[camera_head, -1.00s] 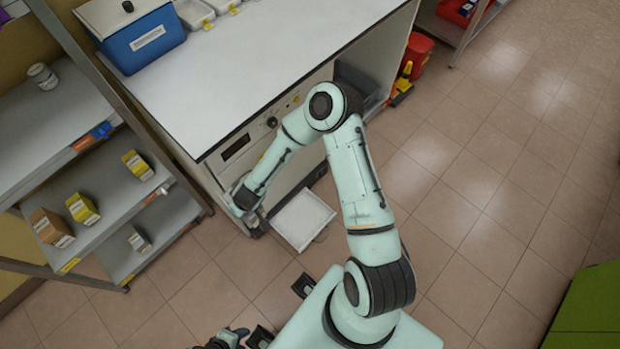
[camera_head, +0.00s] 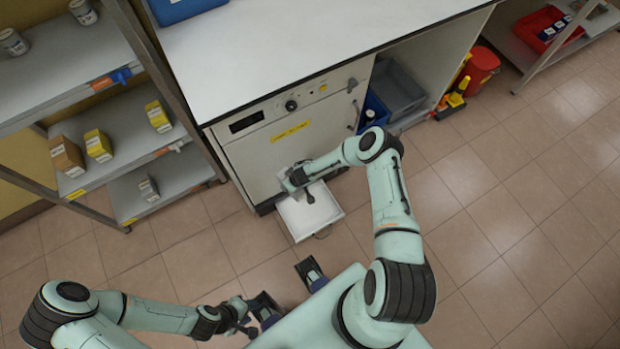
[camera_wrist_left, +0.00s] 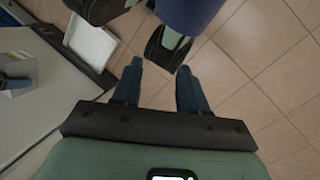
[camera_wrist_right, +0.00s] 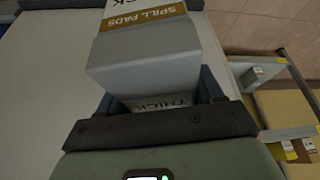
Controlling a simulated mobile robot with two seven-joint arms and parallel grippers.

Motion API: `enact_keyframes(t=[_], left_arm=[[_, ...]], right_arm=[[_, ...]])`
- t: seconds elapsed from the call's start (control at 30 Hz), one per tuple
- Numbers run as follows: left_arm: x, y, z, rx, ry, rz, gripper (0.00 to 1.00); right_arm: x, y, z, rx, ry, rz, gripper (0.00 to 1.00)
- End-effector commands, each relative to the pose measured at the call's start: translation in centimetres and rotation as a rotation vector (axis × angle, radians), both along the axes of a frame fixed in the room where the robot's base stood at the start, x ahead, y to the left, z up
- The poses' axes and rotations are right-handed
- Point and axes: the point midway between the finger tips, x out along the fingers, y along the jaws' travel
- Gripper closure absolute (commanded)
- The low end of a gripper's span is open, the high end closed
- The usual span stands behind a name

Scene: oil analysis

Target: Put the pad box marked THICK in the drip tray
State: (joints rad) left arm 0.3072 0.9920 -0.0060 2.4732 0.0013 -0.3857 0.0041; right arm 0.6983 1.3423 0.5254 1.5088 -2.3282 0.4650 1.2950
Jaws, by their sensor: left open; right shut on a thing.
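The pad box (camera_wrist_right: 155,65) is grey with a gold band reading SPILL PADS, and THICK shows on its near face in the right wrist view. My right gripper (camera_wrist_right: 160,95) is shut on it. In the head view my right gripper (camera_head: 290,181) is at the cabinet front, beside the back of the drip tray; the box is hard to make out there. The drip tray (camera_head: 308,217) is white, shallow and pulled out low at the cabinet. It also shows in the left wrist view (camera_wrist_left: 88,45). My left gripper (camera_head: 240,318) is open and empty, low in the head view.
Shelves at the left hold a brown box (camera_head: 67,156), yellow boxes (camera_head: 98,146) (camera_head: 158,116), a grey box (camera_head: 148,188) and white cans (camera_head: 13,41). The white-topped cabinet (camera_head: 290,45) stands behind the tray. Floor right of the tray is clear.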

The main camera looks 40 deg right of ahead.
Motion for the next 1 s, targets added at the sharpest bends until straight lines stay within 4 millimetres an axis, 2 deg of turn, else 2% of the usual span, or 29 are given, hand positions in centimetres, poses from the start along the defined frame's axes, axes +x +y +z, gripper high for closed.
enact_keyframes(t=[0.03,0.1,0.2,0.3,0.43,0.67,0.77,1.0], left_arm=[[-0.2,0.0,-0.7,0.000,0.002,0.000,0.57],[-0.4,0.0,-1.2,0.001,0.005,0.000,0.57],[-0.6,0.0,-1.9,0.000,0.007,0.001,0.57],[-0.7,0.0,-2.3,0.001,0.008,0.000,0.57],[-0.7,0.0,-2.5,0.000,0.009,0.000,0.57],[-0.8,0.0,-2.9,0.001,0.007,0.001,0.57],[-0.6,0.0,-4.0,0.001,-0.002,0.003,0.57],[0.7,0.1,-8.0,0.010,-0.053,0.016,0.57]], right_arm=[[-0.5,-0.9,-3.1,0.001,0.005,0.008,0.69],[-0.9,-2.1,-6.3,0.001,0.005,0.034,0.69],[-1.8,-3.7,-10.4,0.003,0.003,0.070,0.69],[-2.5,-4.9,-12.9,0.004,0.001,0.101,0.69],[-3.0,-5.7,-14.5,0.002,-0.002,0.127,0.69],[-3.2,-6.0,-15.5,0.000,-0.002,0.143,0.69],[-3.3,-6.1,-16.7,0.000,-0.001,0.145,0.69],[-3.3,-6.0,-21.1,0.000,0.000,0.145,0.69]])
